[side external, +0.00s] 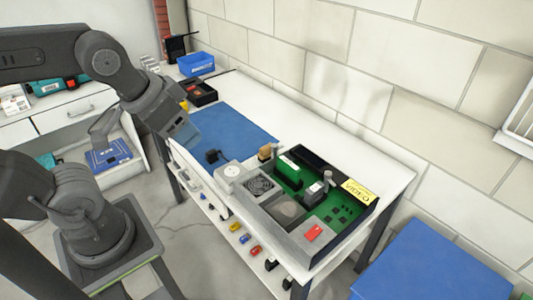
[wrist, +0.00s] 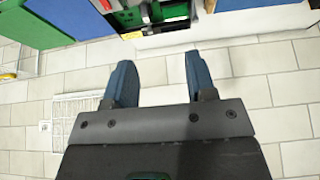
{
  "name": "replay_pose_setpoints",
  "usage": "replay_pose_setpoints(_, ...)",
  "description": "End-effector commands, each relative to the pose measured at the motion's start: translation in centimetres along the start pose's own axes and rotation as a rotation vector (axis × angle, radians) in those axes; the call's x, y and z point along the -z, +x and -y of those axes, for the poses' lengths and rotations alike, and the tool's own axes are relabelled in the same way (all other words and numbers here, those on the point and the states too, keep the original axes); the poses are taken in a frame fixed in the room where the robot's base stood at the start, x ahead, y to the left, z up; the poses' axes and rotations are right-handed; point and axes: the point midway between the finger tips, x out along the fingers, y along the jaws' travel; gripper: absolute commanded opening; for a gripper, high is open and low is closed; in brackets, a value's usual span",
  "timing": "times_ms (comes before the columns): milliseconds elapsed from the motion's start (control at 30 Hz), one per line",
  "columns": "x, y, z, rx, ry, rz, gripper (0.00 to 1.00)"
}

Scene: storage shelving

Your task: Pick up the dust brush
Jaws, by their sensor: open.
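My gripper (side external: 188,136) hangs above the left side of the blue mat (side external: 235,134) on the white workbench. In the wrist view its two blue fingers (wrist: 159,68) are spread apart with nothing between them. I cannot identify the dust brush for certain. A small tan piece with a dark part (side external: 265,152) stands at the mat's right edge, beside the open electronics case (side external: 327,239), and may be it. A small black item (side external: 213,156) lies on the mat's near edge. Both are to the right of my gripper and apart from it.
The case holds a green circuit board (side external: 345,205), a fan (side external: 259,186) and a yellow label (side external: 358,191). A blue bin (side external: 196,64) and a black tray (side external: 199,92) stand at the bench's far end. A tiled wall (side external: 340,75) runs behind. Much of the mat is clear.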

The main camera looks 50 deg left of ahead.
Motion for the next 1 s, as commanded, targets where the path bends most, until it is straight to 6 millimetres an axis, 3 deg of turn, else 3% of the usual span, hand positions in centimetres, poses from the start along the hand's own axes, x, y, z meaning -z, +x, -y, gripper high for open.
replay_pose_setpoints(500,0.0,0.0,0.0,0.0,0.0,0.0,1.0)
replay_pose_setpoints(767,0.4,0.0,0.1,0.002,-0.014,0.004,1.0)
replay_pose_setpoints(867,1.9,0.2,0.4,0.008,-0.071,0.025,1.0)
replay_pose_setpoints(1000,6.0,1.4,1.3,0.03,-0.232,0.08,1.0)
